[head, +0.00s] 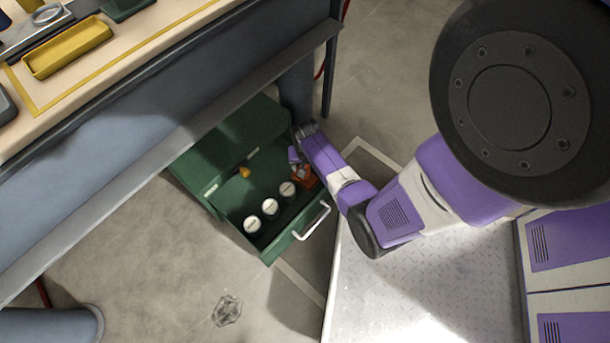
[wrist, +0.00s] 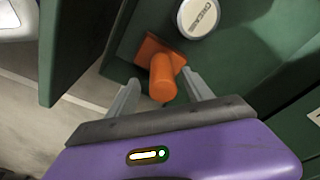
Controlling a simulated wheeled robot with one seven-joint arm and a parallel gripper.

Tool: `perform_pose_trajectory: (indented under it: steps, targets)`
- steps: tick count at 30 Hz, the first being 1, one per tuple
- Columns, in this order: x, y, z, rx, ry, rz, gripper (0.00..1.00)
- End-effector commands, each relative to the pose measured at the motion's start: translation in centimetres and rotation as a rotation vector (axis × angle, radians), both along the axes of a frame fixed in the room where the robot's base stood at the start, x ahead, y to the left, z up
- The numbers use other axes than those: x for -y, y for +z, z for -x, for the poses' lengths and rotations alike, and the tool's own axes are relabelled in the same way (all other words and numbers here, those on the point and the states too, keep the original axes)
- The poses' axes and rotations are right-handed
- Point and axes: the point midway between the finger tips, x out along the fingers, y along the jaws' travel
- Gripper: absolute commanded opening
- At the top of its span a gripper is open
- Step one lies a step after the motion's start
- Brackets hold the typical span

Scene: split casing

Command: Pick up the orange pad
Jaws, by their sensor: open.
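The orange pad (wrist: 153,49) lies in the open green drawer, with an orange round knob or handle (wrist: 163,76) standing up from it in the wrist view. In the head view the orange pad (head: 306,178) shows in the drawer's right corner, partly covered by my arm. My gripper (wrist: 163,88) is open, with one finger on each side of the orange knob. The fingers look apart from it, and I cannot tell how deep they reach. In the head view my gripper (head: 296,158) is small and over the drawer.
Several white-lidded jars stand in the green drawer (head: 233,213); one jar (wrist: 198,17) is close beside the pad. A small yellow piece (head: 244,172) lies further back. The drawer front with its white handle (head: 311,221) and the workbench (head: 160,110) bound the space.

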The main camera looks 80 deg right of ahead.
Motion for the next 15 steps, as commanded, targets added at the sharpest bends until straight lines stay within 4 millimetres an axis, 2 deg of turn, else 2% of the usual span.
perform_pose_trajectory:
  steps: [1,6,15]
  targets:
    - [0.3,-1.2,-0.2,0.0,-0.001,0.001,0.6]
    - [0.8,-3.2,-0.4,0.0,0.0,0.0,0.6]
    - [0.9,-3.8,-0.5,0.001,0.001,0.002,0.6]
